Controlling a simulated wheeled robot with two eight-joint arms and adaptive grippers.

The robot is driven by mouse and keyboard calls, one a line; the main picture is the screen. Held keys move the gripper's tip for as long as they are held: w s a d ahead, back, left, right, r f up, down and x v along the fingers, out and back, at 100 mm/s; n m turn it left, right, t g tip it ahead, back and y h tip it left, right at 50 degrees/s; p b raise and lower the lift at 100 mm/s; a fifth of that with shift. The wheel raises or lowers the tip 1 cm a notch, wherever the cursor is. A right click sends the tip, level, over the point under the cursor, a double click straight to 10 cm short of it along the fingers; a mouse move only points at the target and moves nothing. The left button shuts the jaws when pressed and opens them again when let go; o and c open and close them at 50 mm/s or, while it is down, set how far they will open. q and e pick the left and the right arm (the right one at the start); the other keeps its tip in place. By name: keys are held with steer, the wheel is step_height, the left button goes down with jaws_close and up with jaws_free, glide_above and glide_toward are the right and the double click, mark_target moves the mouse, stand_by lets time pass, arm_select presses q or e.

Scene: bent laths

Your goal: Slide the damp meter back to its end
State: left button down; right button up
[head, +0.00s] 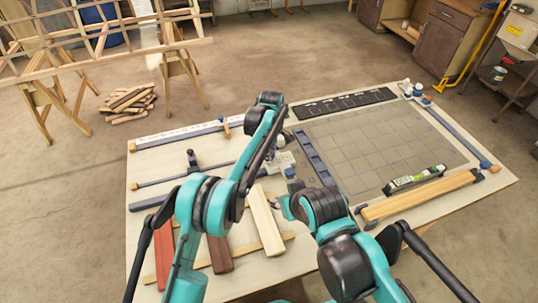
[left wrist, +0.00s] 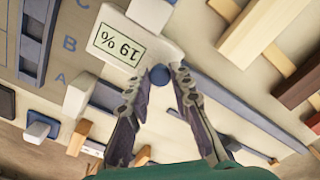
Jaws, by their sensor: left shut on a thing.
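The damp meter (head: 283,160) is a small pale block on the table, left of the grey cutting mat. In the left wrist view the meter (left wrist: 120,42) has a display reading 19 %, upside down, and a round blue knob (left wrist: 186,78) beside it. My left gripper (left wrist: 171,75) is shut on the meter at the knob; the exact contact is partly hidden by the fingers. In the head view my left wrist hides most of the left gripper (head: 276,143). A dark blue bar (head: 152,203) runs across the table towards the meter.
A ridged blue strip (head: 312,158) lies by the mat (head: 375,145). Laths, one pale (head: 265,220) and others reddish, lie in front. A clamp bar (head: 160,183) is at the left. A level (head: 415,178) and wood bar (head: 420,195) lie at the right.

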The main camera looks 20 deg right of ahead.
arm_select(q)
steer(key=c, duration=1.5)
jaws_free()
steer(key=shift+d, duration=0.25)
steer(key=shift+o, duration=0.9)
steer(key=shift+d, duration=0.1)
steer(key=shift+r, duration=0.3)
step_height(320, 180, up, 11)
steer(key=shift+r, duration=0.15)
